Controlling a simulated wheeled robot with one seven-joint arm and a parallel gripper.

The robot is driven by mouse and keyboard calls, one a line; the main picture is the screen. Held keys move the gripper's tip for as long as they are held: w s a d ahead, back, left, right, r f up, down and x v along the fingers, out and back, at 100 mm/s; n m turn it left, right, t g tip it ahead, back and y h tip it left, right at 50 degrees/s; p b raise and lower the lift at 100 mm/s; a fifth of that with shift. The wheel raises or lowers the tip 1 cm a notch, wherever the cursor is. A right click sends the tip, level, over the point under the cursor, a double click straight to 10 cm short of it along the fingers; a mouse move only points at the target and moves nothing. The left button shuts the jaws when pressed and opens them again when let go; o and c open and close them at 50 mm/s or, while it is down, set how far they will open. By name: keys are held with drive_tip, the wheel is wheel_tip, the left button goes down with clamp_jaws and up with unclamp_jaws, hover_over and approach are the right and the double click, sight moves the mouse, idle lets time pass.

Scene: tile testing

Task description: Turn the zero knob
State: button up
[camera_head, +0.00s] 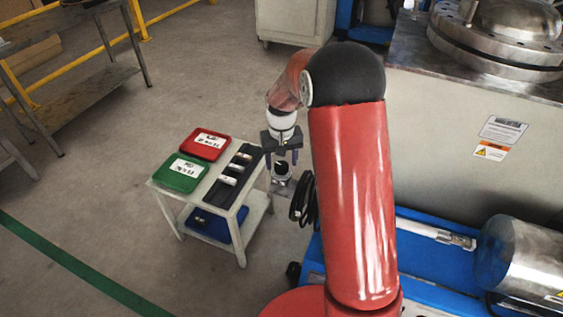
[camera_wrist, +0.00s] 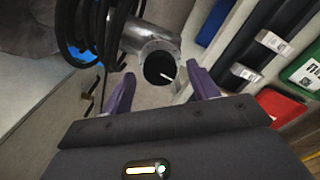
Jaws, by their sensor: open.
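The zero knob (camera_wrist: 158,68) appears to be the round black face with a white pointer line at the end of a silver cylinder (camera_wrist: 146,38) in the wrist view. In the head view a small black round part on a metal fitting (camera_head: 282,168) sits just below my gripper (camera_head: 281,158), right of the small table. My gripper is open, pointing down, with its two purple fingers (camera_wrist: 160,76) apart. In the wrist view the knob lies in the gap between the fingertips, seemingly beyond them. I see no contact with it.
A small white table (camera_head: 241,222) left of my gripper holds a red tray (camera_head: 203,144), a green tray (camera_head: 180,172) and a black rack (camera_head: 218,192). Black hoses (camera_head: 303,200) hang right of the knob. A large machine (camera_head: 450,125) stands at right.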

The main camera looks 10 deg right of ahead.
sight(282, 165)
wheel_tip(282, 165, up, 6)
drive_tip(key=shift+r, duration=0.3)
idle(0.3)
drive_tip(key=shift+s+r, duration=0.15)
drive_tip(key=shift+r, duration=0.05)
drive_tip(key=s+r+t, duration=0.3)
drive_tip(key=s+r, duration=1)
drive_tip(key=s, duration=0.2)
drive_tip(key=s+t, duration=0.2)
drive_tip(key=s, duration=1.1)
drive_tip(key=shift+s+r+t, duration=0.3)
drive_tip(key=shift+s+r, duration=0.05)
drive_tip(key=shift+r, duration=0.05)
